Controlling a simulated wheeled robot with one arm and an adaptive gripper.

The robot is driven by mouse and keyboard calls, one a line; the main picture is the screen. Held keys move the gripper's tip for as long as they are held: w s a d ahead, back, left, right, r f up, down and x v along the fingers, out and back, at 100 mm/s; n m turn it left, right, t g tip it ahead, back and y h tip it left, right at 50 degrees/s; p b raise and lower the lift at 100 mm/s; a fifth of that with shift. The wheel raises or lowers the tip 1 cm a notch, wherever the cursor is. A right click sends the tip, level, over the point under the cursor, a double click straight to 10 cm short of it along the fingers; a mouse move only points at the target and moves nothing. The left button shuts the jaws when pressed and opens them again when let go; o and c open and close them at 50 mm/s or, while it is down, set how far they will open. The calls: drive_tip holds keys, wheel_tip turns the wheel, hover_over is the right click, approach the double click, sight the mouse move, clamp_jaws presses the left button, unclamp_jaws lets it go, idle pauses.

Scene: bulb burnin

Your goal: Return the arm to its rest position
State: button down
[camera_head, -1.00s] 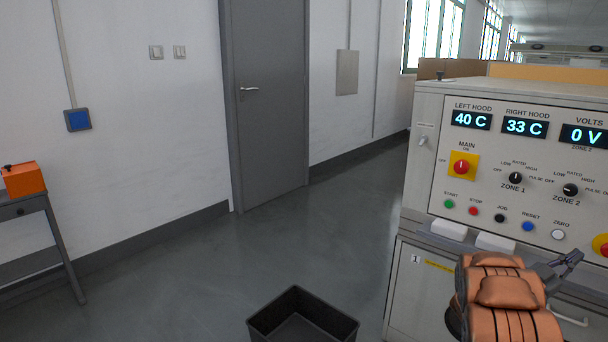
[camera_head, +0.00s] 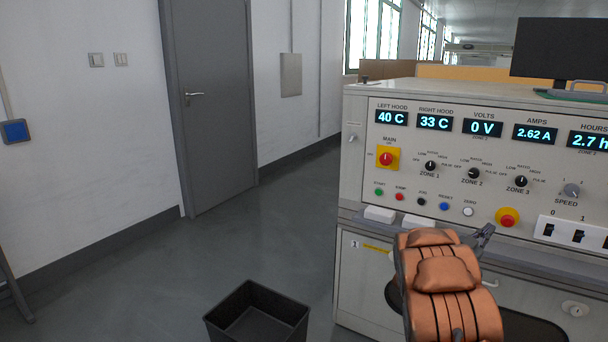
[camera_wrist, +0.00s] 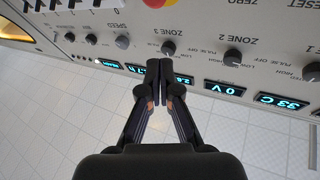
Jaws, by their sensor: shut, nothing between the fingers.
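My arm, with orange-brown covers, rises at the lower right of the head view, in front of the control cabinet (camera_head: 362,215). My gripper (camera_head: 484,236) shows small and dark beyond the covers, partly hidden by them. In the wrist view my gripper (camera_wrist: 160,66) has its two black fingers together, with nothing between them. Behind the fingertips the cabinet's panel appears upside down, with its knobs and blue displays. I cannot tell the exact gap between fingertips and panel; no contact is visible.
A black open bin (camera_head: 257,312) stands on the floor left of the cabinet. The cabinet front has knobs, coloured buttons and a red stop button (camera_head: 508,217). A monitor (camera_head: 560,48) is on top. Grey floor (camera_head: 240,235) is clear towards the closed door (camera_head: 212,100).

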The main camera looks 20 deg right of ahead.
drive_tip(key=w+a+r+n+t+y+p, duration=0.35)
drive_tip(key=w+a+y, duration=0.2)
drive_tip(key=a, duration=0.25)
drive_tip(key=w+a+r+n+t+y+p, duration=0.2)
drive_tip(key=w+a+r+n+y+p, duration=0.15)
drive_tip(key=w+a, duration=0.4)
drive_tip(key=s+a+r+n+y+p, duration=0.2)
drive_tip(key=s+a+y+p, duration=0.15)
drive_tip(key=a, duration=0.75)
drive_tip(key=s+a+r+n+y+p, duration=0.1)
drive_tip(key=s+a+n+y+p, duration=0.3)
drive_tip(key=a, duration=0.7)
drive_tip(key=s+a+r+n+g+y+p, duration=0.1)
drive_tip(key=s+a+r+g+y+p, duration=0.15)
drive_tip(key=s+a, duration=0.45)
drive_tip(key=s+a+r+n+g+y+p, duration=0.1)
drive_tip(key=s+a+g+y+p, duration=0.15)
drive_tip(key=s+a, duration=0.45)
drive_tip(key=s+a+r+n+g+p, duration=0.1)
drive_tip(key=s+a+r+g, duration=0.1)
drive_tip(key=s, duration=0.5)
drive_tip(key=s+a+r+n+g+p, duration=0.1)
drive_tip(key=s+g+p, duration=0.1)
drive_tip(key=s, duration=0.6)
drive_tip(key=s+a+r+n+g+p, duration=0.1)
drive_tip(key=s+a+r+g+p, duration=0.1)
drive_tip(key=s, duration=0.6)
drive_tip(key=shift+s+a+r, duration=0.2)
drive_tip(key=shift+a+r, duration=0.1)
drive_tip(key=shift+r, duration=0.05)
